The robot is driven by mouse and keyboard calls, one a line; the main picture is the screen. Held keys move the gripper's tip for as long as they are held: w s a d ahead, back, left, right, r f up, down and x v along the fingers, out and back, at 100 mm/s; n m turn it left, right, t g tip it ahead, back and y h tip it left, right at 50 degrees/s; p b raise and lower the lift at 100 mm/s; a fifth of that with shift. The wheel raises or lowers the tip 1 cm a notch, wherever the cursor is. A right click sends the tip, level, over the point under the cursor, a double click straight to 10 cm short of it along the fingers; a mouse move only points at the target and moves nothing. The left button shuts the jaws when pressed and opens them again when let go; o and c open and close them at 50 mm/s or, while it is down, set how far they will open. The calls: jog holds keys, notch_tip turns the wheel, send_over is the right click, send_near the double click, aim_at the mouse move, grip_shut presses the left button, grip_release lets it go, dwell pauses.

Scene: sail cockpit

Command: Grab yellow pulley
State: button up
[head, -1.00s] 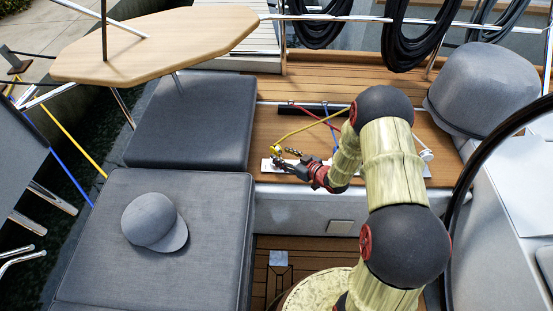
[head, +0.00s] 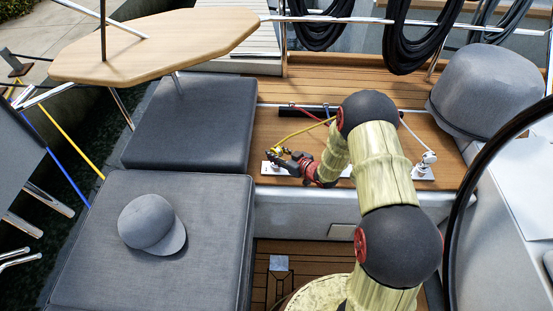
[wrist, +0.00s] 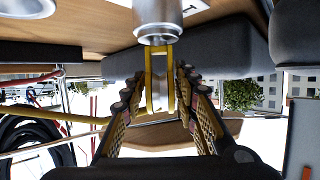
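The yellow pulley (wrist: 160,80) hangs from a silver fitting at the top middle of the wrist view. In the head view, the pulley (head: 277,151) is a small yellow spot on the deck's left fitting, with a yellow rope running right from it. My gripper (wrist: 161,78) has one finger on each side of the pulley. The fingers are apart, with a narrow gap showing beside the pulley; I see no firm contact. In the head view my gripper (head: 284,158) is at the pulley, which it partly hides.
A white winch-like fitting (head: 428,160) stands right of my arm. Grey cushions (head: 190,122) and a cap (head: 152,224) are on the left. A steering wheel rim (head: 462,190) and a grey covered dome (head: 484,88) are on the right. Black rope coils (head: 415,40) hang behind.

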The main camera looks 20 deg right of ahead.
jog(key=c, duration=0.6)
grip_shut()
